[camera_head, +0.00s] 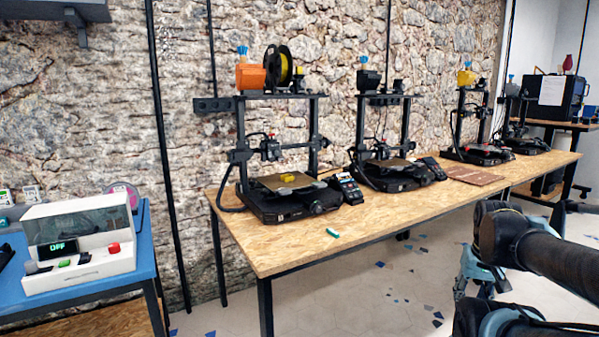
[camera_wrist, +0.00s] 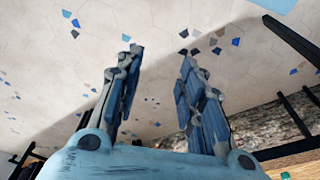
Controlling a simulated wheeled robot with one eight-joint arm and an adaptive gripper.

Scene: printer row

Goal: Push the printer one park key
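The nearest printer (camera_head: 290,200) stands at the left end of the wooden table, with a yellow piece on its bed. A small dark control unit (camera_head: 347,188) sits at its right front; its keys are too small to tell apart. A white console (camera_head: 78,250) on the blue table at left shows "OFF" and has grey, green and red keys on its front. I cannot tell which key is the printer one park key. My gripper (camera_wrist: 160,52) is open and empty over the floor in the wrist view, apart from the printers and console.
More printers (camera_head: 385,165) stand in a row along the wooden table (camera_head: 290,247). A small green piece (camera_head: 333,233) lies near its front edge, and a brown slab (camera_head: 468,176) lies farther right. The floor (camera_head: 390,300) in front has scattered blue tiles.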

